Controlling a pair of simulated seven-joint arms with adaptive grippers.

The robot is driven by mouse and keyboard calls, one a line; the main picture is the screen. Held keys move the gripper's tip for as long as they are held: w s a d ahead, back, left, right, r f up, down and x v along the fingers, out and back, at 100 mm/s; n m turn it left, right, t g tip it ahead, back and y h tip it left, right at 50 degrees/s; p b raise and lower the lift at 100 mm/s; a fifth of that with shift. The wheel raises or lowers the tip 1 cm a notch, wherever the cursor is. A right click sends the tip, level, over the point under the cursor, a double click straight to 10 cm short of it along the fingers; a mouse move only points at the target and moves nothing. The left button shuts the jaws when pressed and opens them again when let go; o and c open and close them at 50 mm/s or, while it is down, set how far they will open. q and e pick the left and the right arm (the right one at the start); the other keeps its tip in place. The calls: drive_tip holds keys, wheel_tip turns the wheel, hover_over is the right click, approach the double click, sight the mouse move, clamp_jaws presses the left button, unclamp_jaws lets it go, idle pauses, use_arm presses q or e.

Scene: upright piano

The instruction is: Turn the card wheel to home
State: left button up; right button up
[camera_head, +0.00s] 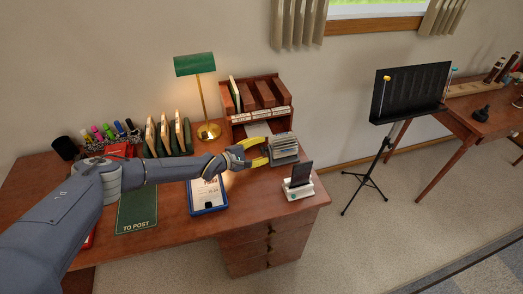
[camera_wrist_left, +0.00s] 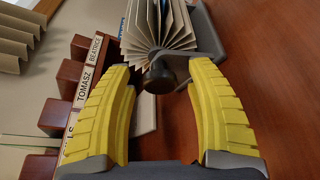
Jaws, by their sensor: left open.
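The card wheel (camera_head: 284,147), a rotary file with fanned pale cards, stands on the desk in front of the wooden sorter. In the left wrist view its cards (camera_wrist_left: 160,24) spread at the top, with a dark round knob (camera_wrist_left: 158,76) on the near side. My left gripper (camera_head: 264,151) reaches in from the left beside the wheel. Its yellow fingers are open, one on each side of the knob in the left wrist view (camera_wrist_left: 162,72). I cannot tell whether they touch it. My right gripper is not in view.
A wooden sorter (camera_head: 253,97) with name labels stands behind the wheel. A white phone dock (camera_head: 298,185) is to its front right. A blue-edged tray (camera_head: 209,210) and a green "TO POST" mat (camera_head: 137,212) lie nearer. A brass lamp (camera_head: 203,95) stands behind my arm.

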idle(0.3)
use_arm(q)
clamp_jaws()
idle(0.3)
drive_tip(key=n+g, duration=0.2)
drive_tip(key=n, duration=0.2)
drive_tip(key=shift+w+g, duration=0.1)
drive_tip(key=shift+g, duration=0.2)
drive_tip(key=shift+n+g, duration=1.1)
drive_tip(key=shift+n, duration=0.5)
unclamp_jaws()
